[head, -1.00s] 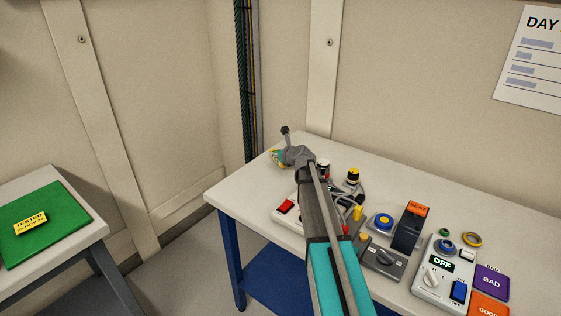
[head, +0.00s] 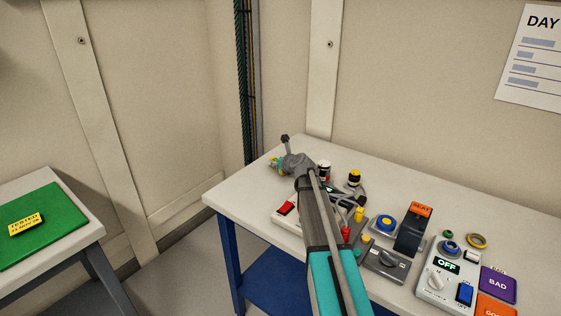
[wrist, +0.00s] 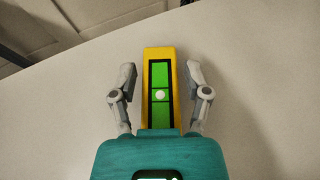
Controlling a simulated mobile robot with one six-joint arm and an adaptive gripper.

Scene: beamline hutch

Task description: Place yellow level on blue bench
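The yellow level (wrist: 174,65) with its green window shows in the wrist view, lying along the middle between my fingers. My gripper (wrist: 160,72) is open, with a small gap between each finger and the level's sides. The pale surface around the level is the top of the blue-legged bench (head: 225,193). In the head view my gripper (head: 277,166) is low over that bench's far left corner.
Right of my arm, the bench holds a grey block with an orange top (head: 413,228), a blue button (head: 386,223), a white OFF box (head: 445,275) and several small parts. A separate table at left carries a green mat (head: 50,225) with a yellow TESTED tag (head: 26,224).

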